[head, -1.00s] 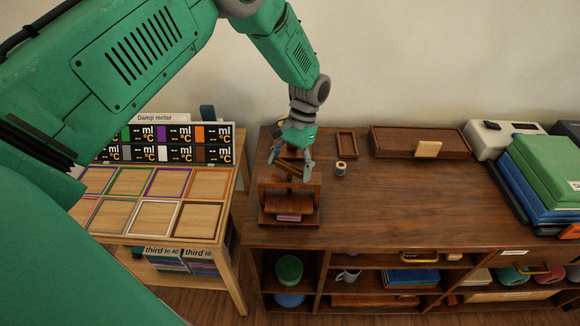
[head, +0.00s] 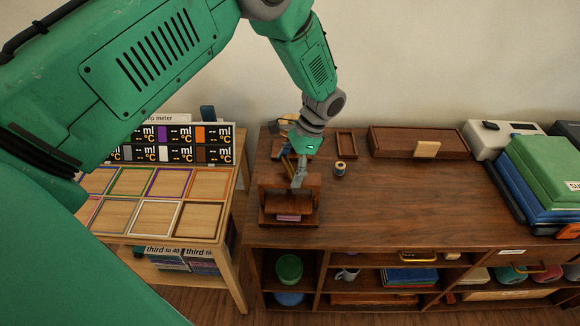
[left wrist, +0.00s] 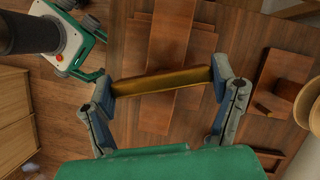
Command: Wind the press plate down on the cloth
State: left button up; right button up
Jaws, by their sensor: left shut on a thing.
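The small wooden press (head: 290,206) stands near the left end of the dark wooden cabinet top. The folded pink-purple cloth (head: 288,218) shows low at its front opening. My left gripper (head: 294,168) is over the press, its fingers on either side of the brass handle bar. In the left wrist view the brass bar (left wrist: 163,81) spans between the fingertips of the gripper (left wrist: 168,84), which is shut on its ends. The press plate is hard to make out, and I cannot tell its gap to the cloth. My right gripper is out of view.
A spool (head: 340,169) and a small wooden tray (head: 346,144) lie right of the press. A long wooden box (head: 418,141) is further right. The cabinet's middle is clear. A lower table (head: 152,230) adjoins left.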

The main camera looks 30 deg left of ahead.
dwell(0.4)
pick_arm(q)
jog(key=o, duration=1.1)
jog(key=shift+w, duration=0.1)
jog(key=v, duration=1.1)
jog(key=shift+w+d+r, duration=0.15)
jog(key=shift+w+r, duration=0.05)
jog(key=shift+r, duration=0.15)
